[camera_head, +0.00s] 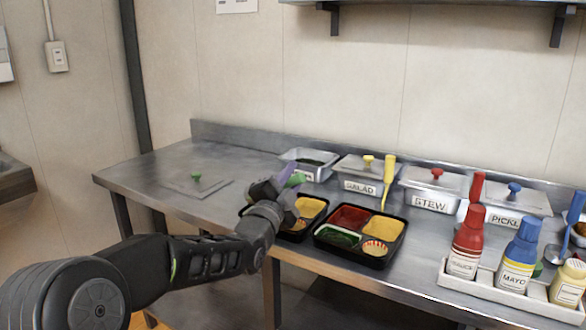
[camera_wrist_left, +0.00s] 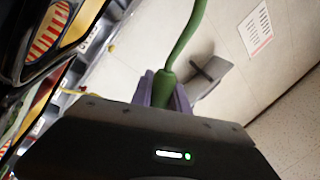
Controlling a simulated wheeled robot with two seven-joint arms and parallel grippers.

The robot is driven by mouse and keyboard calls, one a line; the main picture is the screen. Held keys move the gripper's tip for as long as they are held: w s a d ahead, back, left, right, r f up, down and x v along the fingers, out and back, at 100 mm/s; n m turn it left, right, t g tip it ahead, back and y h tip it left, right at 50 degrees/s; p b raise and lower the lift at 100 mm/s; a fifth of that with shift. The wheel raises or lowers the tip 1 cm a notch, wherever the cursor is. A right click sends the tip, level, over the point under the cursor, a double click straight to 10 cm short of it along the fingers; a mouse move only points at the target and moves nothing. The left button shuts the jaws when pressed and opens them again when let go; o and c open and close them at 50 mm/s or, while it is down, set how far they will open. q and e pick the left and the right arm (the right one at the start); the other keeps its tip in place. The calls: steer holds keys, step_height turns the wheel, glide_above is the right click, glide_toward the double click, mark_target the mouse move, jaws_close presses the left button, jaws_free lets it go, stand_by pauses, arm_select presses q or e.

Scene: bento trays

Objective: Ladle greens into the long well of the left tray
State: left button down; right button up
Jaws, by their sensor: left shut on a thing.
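My left gripper (camera_head: 281,187) is shut on the green handle of a ladle (camera_head: 296,180), above the back-left part of the left tray (camera_head: 322,212). In the left wrist view, the purple fingers (camera_wrist_left: 163,90) clamp the green handle (camera_wrist_left: 185,45). The ladle's bowl is not visible. The black left tray has a yellow filling at its back right; my wrist hides its left side, so I cannot tell what the long well holds. The open steel pan of greens (camera_head: 325,174) stands behind the trays, dark green inside. My right gripper is not in view.
The right tray (camera_head: 345,252) holds red, yellow and green fillings and a striped cup. Lidded pans, including stew (camera_head: 432,200), line the back. A bottle caddy (camera_head: 492,292) stands at the right. A lid with a green knob (camera_head: 197,186) lies on the clear left counter.

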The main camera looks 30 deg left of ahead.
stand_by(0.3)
arm_select(q)
steer(key=a+r+n+g+y+p, duration=0.1)
steer(key=a+r+n+g+p, duration=0.2)
steer(key=a+r+n+p, duration=0.6)
steer(key=shift+a+r+n+y+p, duration=0.3)
steer(key=shift+a+n+p, duration=1.4)
steer(key=shift+p, duration=3.95)
steer(key=shift+d+f+n, duration=0.15)
steer(key=shift+d+n, duration=0.35)
steer(key=shift+d, duration=0.15)
